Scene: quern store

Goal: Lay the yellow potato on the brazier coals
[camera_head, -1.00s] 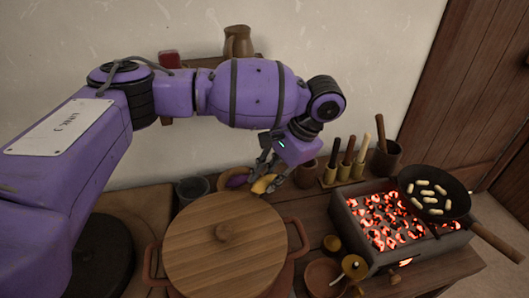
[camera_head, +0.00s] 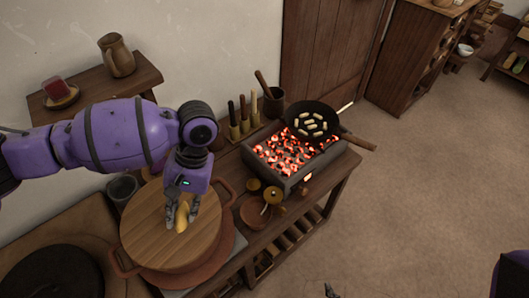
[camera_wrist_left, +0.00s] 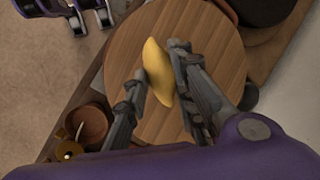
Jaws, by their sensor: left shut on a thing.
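My left gripper (camera_head: 181,219) is shut on the yellow potato (camera_head: 182,226), above the round wooden lid of the big pot. In the left wrist view the potato (camera_wrist_left: 157,82) sits between the two fingers (camera_wrist_left: 157,70), with the lid behind it. The brazier (camera_head: 322,160) stands to the right on the bench, with glowing coals (camera_head: 277,158) open on its left part. A dark pan (camera_head: 330,121) with several pale pieces covers its back right part.
The lid (camera_head: 150,235) covers a wide pot with side handles. A brown bowl (camera_head: 252,213) and small brass pots (camera_head: 272,195) stand between lid and brazier. Upright handled tools (camera_head: 242,115) and a mortar (camera_head: 273,104) stand behind. The pan's handle (camera_head: 358,142) juts out right.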

